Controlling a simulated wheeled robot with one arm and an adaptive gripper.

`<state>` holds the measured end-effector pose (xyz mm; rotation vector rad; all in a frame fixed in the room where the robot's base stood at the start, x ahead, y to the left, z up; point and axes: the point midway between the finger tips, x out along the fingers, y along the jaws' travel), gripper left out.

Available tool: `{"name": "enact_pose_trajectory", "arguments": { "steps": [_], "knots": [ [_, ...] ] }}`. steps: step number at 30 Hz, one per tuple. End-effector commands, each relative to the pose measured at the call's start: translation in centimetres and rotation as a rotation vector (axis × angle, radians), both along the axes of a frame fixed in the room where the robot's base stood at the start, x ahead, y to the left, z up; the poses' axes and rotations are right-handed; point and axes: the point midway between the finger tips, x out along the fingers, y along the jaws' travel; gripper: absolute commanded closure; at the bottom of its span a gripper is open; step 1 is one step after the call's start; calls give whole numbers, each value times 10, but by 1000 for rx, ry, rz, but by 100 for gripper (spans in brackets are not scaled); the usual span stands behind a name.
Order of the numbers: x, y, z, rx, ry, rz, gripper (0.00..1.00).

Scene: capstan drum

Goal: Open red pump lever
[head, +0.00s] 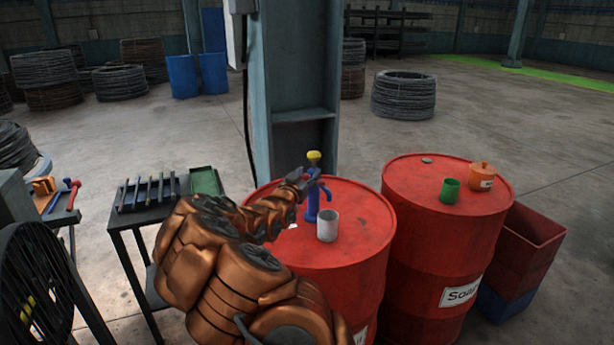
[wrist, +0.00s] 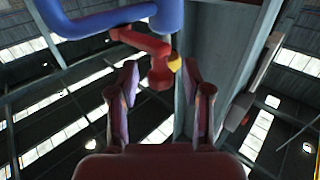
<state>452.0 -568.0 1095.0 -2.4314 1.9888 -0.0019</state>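The blue pump (head: 312,202) with a yellow top (head: 314,156) stands on the nearer red drum (head: 365,222). In the wrist view the blue pump pipe (wrist: 110,18) crosses the upper left. The red lever (wrist: 158,72) shows there, its knobbed end lying in the picture between the two fingers, with a bit of yellow behind it. My gripper (wrist: 160,88) is open, one finger on each side of the lever end, with visible gaps. In the head view my gripper (head: 298,180) is close beside the pump's left side, and it largely hides the lever.
A grey cup (head: 328,226) stands on the same drum, just in front of the pump. A second red drum (head: 440,240) to the right bears a green cup (head: 449,190) and an orange pot (head: 482,177). A steel column (head: 295,90) rises behind the pump. A tool table (head: 150,205) is left.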

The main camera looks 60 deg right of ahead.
Motion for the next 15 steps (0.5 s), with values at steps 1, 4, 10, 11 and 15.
{"name": "enact_pose_trajectory", "arguments": {
  "steps": [1, 4, 10, 11, 15],
  "knots": [
    [0, 0, 0, 0, 0, 0, 58],
    [0, 0, 0, 0, 0, 0, 69],
    [0, 0, 0, 0, 0, 0, 89],
    [0, 0, 0, 0, 1, 0, 92],
    [0, 0, 0, 0, 0, -1, 100]
  ]
}}
